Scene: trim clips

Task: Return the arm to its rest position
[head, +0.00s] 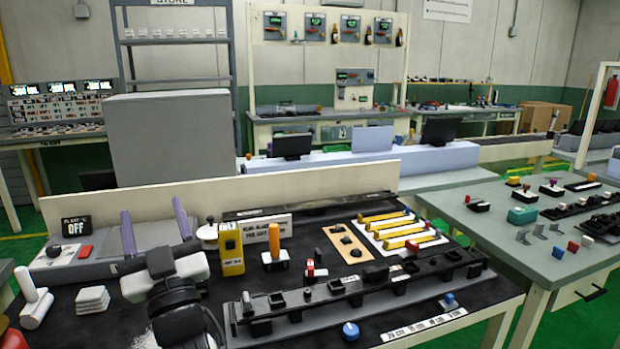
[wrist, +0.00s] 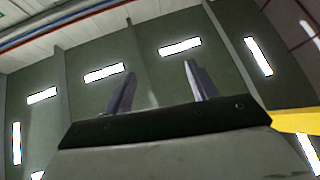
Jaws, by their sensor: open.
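My gripper (head: 151,205) is raised over the left part of the black-topped bench (head: 95,325), with its two grey-purple fingers pointing up. My white and black arm rises from the near left below it. In the wrist view my gripper (wrist: 160,69) is open, with a clear gap between the fingers and nothing held. That view looks toward green walls and ceiling lights. No trim clip can be made out for sure in either view.
Close to my arm stand a yellow device (head: 231,250), an orange-topped post (head: 274,241) and white stacked pads (head: 92,300). A black rail fixture (head: 330,290) spans the front. Yellow bars (head: 385,217) lie behind it. A cream board (head: 300,185) edges the back.

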